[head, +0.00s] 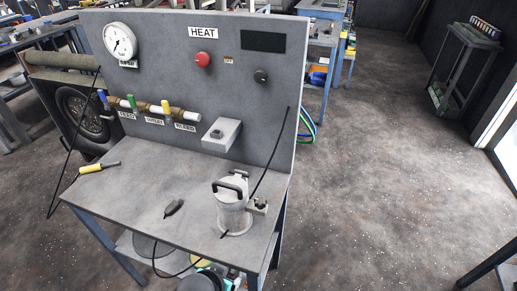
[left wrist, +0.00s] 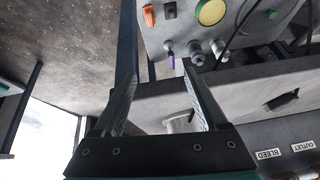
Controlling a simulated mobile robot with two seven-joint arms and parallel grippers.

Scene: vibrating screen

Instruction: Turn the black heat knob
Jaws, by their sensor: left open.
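The black heat knob (head: 261,76) sits on the upper right of the upright grey panel (head: 165,60) in the head view, below a dark rectangular display (head: 263,42). A red round button (head: 202,60) is to its left, under a HEAT label (head: 203,32). My left gripper (left wrist: 158,74) shows in the left wrist view with its two fingers apart and nothing between them. I cannot make out the black knob in that view, and neither gripper shows clearly in the head view.
A gauge (head: 120,41) and valves with coloured levers (head: 131,101) are on the panel's left. A metal vessel (head: 233,205), a screwdriver (head: 99,167) and a small dark tool (head: 174,207) are on the tabletop (head: 140,195). Floor (head: 390,150) on the right is open.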

